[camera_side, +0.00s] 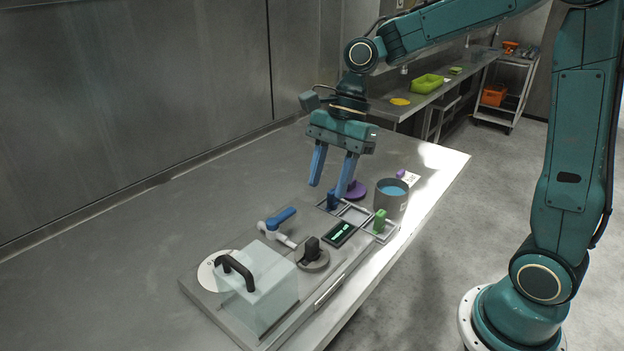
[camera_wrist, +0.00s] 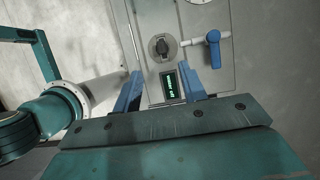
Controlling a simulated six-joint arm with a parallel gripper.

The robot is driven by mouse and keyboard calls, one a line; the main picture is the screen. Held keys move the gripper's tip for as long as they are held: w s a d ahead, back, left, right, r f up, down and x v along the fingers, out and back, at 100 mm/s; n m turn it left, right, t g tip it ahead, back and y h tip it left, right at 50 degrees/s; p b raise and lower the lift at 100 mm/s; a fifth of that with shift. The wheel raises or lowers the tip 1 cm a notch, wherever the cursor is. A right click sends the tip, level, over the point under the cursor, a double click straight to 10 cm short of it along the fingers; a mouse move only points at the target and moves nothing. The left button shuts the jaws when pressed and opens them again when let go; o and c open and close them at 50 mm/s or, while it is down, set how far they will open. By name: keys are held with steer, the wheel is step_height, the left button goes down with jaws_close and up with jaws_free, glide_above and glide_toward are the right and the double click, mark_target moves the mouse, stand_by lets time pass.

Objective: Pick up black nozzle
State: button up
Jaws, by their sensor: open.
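I cannot clearly make out a loose black nozzle in either view. A black upright piece on a round grey base (camera_side: 312,254) sits left of the small green-lit display (camera_side: 340,235); both also show in the wrist view, the base (camera_wrist: 162,47) and the display (camera_wrist: 174,87). My gripper (camera_side: 328,190) is open and empty, its blue fingers pointing down above the rack. The wrist view shows the fingers (camera_wrist: 160,88) apart.
A clear box with a black handle (camera_side: 256,288) stands at the front of the panel. A blue-handled white valve (camera_side: 278,220) lies beside the black piece. The table's left is clear.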

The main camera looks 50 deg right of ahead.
mark_target(311, 241)
steer(key=shift+x, duration=3.95)
steer(key=shift+x, duration=2.6)
steer(key=shift+w+d, duration=0.1)
jaws_close()
